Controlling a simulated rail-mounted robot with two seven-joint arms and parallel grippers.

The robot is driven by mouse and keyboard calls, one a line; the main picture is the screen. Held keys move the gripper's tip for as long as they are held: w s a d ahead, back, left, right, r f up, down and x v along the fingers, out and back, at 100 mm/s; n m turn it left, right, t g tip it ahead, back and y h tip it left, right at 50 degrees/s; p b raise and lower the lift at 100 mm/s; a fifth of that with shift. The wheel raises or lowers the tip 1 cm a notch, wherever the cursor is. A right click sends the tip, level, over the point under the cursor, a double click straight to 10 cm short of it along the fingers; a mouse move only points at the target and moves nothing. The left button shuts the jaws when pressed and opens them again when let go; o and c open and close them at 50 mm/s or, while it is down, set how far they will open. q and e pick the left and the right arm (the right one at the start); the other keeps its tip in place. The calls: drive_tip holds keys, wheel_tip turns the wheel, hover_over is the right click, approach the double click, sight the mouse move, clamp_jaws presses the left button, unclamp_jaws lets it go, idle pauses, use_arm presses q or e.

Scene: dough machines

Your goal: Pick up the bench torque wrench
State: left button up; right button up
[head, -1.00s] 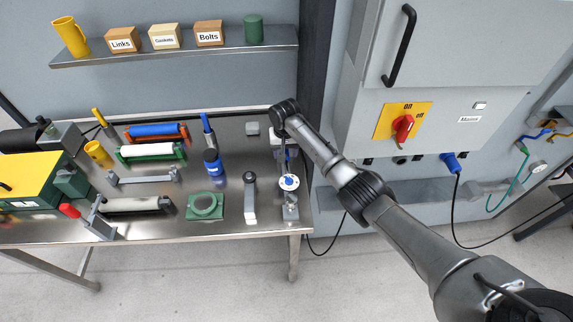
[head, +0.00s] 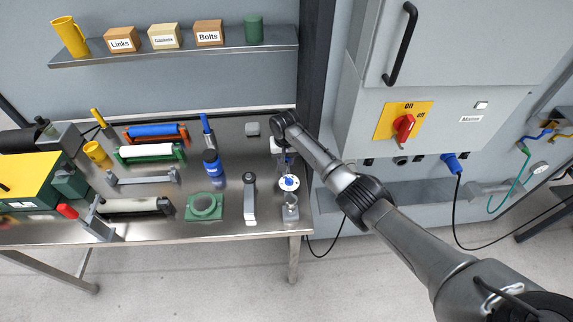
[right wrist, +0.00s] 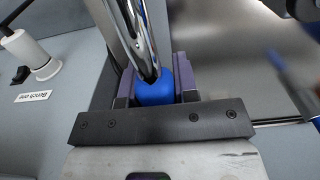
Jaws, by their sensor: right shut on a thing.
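The bench torque wrench (right wrist: 155,92) shows in the right wrist view as a blue grip with a chrome shaft running up and to the left. My right gripper (right wrist: 156,82) is shut on the blue grip, one jaw on each side. In the head view my right gripper (head: 283,147) is at the right end of the bench, mostly hidden under my wrist. A white disc with a blue centre (head: 289,183) is just in front of it, above a small grey stand (head: 290,209). I cannot tell whether the wrench touches the stand. My left gripper is not in view.
The steel bench (head: 225,224) holds rollers, a blue bottle (head: 212,163), a green ring-shaped block (head: 204,206) and a grey-handled tool (head: 249,198). A dark post (head: 317,60) and the grey mains cabinet (head: 445,60) stand close behind and right. A shelf (head: 180,53) holds labelled boxes.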

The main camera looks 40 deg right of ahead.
clamp_jaws()
drive_tip(key=shift+r, duration=0.1)
drive_tip(key=shift+r, duration=0.25)
wheel_tip(320, 180, up, 8)
drive_tip(key=shift+r+p, duration=0.2)
drive_tip(key=shift+p, duration=0.7)
drive_tip(key=shift+r, duration=0.5)
